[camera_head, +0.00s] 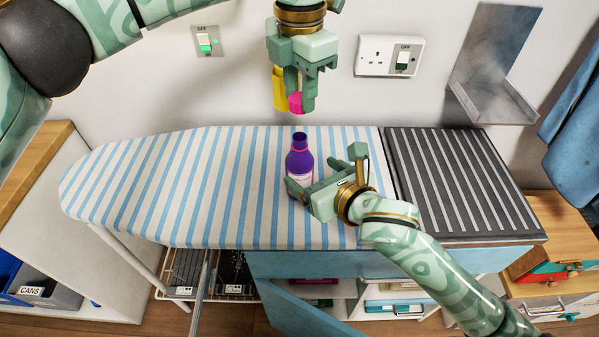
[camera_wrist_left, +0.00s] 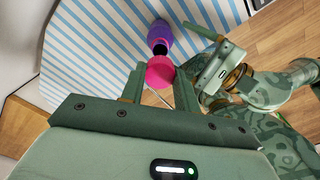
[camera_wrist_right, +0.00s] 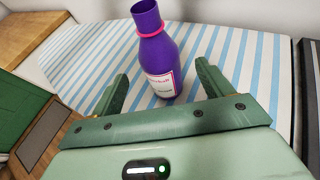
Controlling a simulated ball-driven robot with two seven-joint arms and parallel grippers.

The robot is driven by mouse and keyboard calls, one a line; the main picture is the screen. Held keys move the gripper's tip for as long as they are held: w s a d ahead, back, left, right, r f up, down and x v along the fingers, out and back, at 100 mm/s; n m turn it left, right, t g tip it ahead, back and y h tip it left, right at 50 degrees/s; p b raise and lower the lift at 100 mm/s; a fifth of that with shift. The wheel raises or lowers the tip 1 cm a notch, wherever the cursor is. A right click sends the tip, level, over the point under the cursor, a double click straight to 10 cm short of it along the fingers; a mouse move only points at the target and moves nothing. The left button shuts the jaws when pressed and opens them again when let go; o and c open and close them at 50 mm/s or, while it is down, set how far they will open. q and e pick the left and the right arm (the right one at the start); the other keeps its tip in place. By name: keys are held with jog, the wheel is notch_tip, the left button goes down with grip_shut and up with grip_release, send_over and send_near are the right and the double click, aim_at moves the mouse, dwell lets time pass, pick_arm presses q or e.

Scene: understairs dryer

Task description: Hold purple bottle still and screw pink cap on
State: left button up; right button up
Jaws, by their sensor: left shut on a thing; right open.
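The purple bottle (camera_head: 299,163) stands upright and uncapped on the striped ironing board, with a pink ring at its neck and a pale label. My left gripper (camera_head: 295,98) is shut on the pink cap (camera_wrist_left: 160,72) and holds it in the air above the bottle, apart from its neck. My right gripper (camera_head: 323,171) is open beside the bottle. In the right wrist view the bottle (camera_wrist_right: 158,62) stands between and just beyond the open fingers. Whether either finger touches it I cannot tell.
The striped ironing board (camera_head: 150,185) has clear room to the left of the bottle. A dark ribbed panel (camera_head: 450,180) adjoins it on the right. A metal wall bracket (camera_head: 495,75), a socket plate (camera_head: 389,56) and a switch (camera_head: 207,41) are on the wall behind.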

jog(key=x, duration=0.8)
jog(key=shift+w, duration=0.15)
jog(key=shift+f, duration=0.1)
jog(key=c, duration=1.5)
pick_arm(q)
send_over(300, 137)
jog(key=shift+w+f, duration=0.1)
jog(key=shift+f, duration=2.4)
jog(key=shift+f, duration=0.9)
jog(key=shift+f, duration=0.55)
